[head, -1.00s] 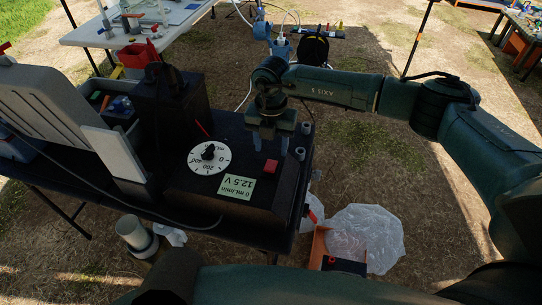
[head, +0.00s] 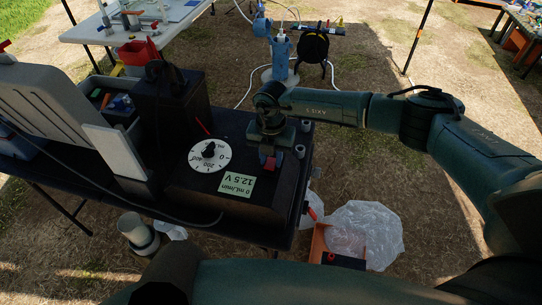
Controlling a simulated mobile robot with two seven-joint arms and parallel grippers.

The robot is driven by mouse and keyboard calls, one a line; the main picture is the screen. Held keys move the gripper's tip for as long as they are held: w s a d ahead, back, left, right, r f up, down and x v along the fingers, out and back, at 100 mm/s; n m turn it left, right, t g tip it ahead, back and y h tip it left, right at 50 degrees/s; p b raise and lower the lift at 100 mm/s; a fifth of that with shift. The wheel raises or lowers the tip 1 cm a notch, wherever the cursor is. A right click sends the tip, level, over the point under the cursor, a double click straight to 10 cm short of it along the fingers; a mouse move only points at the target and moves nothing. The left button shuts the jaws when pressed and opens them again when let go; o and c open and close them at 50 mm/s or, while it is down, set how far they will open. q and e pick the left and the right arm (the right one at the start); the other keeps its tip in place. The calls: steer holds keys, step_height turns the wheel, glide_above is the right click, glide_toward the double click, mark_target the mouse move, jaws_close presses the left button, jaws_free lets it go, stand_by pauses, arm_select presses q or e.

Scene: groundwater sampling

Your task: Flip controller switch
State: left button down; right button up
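The controller (head: 200,195) is a black box on the dark table. It carries a white round dial (head: 222,150) with a black knob and a pale green display (head: 238,186) reading 0 mL/min and 12.5 V. Its red switch (head: 269,164) is at the far right corner of the box top. My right gripper (head: 270,159) points down over that corner. Its two fingers stand close on either side of the red switch, which fills the gap; they partly hide it, so its tilt is unclear. My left gripper is out of view.
A black box (head: 172,105) and a grey open case (head: 60,100) stand left of the controller. Small grey cylinders (head: 300,151) sit near the table's right edge. An orange bin (head: 318,243) and a clear plastic bag (head: 362,232) lie on the ground.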

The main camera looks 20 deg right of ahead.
steer(key=c, duration=0.4)
steer(key=shift+s+r+t+h+p, duration=0.1)
steer(key=shift+s+t+h+p, duration=0.05)
steer(key=shift+t+h+p, duration=0.2)
steer(key=shift+c, duration=0.4)
steer(key=shift+s+a+t, duration=0.1)
steer(key=shift+s+t, duration=0.05)
steer(key=shift+t, duration=0.3)
steer(key=shift+s+a+f+t+h+b, duration=0.15)
steer(key=shift+f+t+h+b, duration=0.2)
steer(key=shift+t+h, duration=0.5)
steer(key=shift+r+t, duration=0.2)
steer(key=shift+t, duration=0.15)
steer(key=o, duration=1)
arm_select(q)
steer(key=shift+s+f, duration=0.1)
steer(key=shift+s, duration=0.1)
arm_select(e)
steer(key=shift+r, duration=0.15)
